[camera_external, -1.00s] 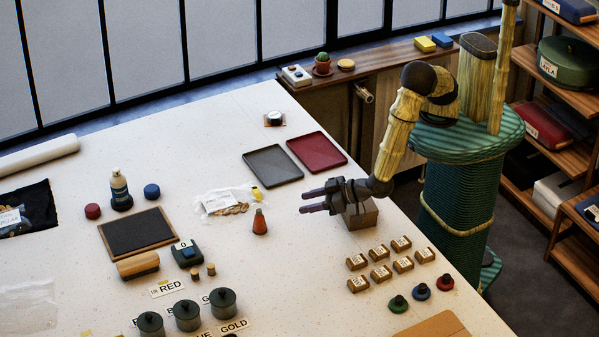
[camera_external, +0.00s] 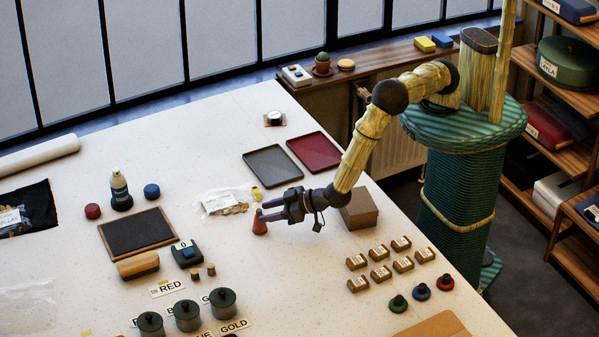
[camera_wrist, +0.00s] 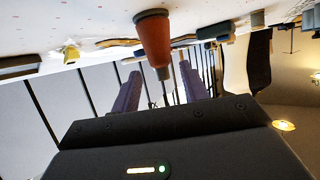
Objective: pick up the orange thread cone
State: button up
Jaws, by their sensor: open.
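The orange thread cone (camera_external: 259,223) stands upright on the white table, near the middle of the external view. My gripper (camera_external: 262,212) is open and low over the table, reaching in from the right, with its fingertips at the cone. In the wrist view the cone (camera_wrist: 153,40) hangs upside down in the picture, in line with the gap between the two purple fingers (camera_wrist: 160,92). The fingers are apart and not closed on it. I cannot tell how far the cone lies between them.
A clear bag (camera_external: 226,203) and a small yellow item (camera_external: 256,193) lie just behind the cone. A brown box (camera_external: 360,210) stands right of my gripper. A grey tray (camera_external: 272,166) lies farther back. The table in front of the cone is clear.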

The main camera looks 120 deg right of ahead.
jog(key=shift+w+d+p, duration=0.25)
jog(key=shift+w+p, duration=0.15)
jog(key=shift+p, duration=0.1)
jog(key=shift+p+x, duration=1.1)
jog(key=shift+x, duration=1.05)
jog(key=shift+r, duration=0.1)
jog(key=c, duration=1)
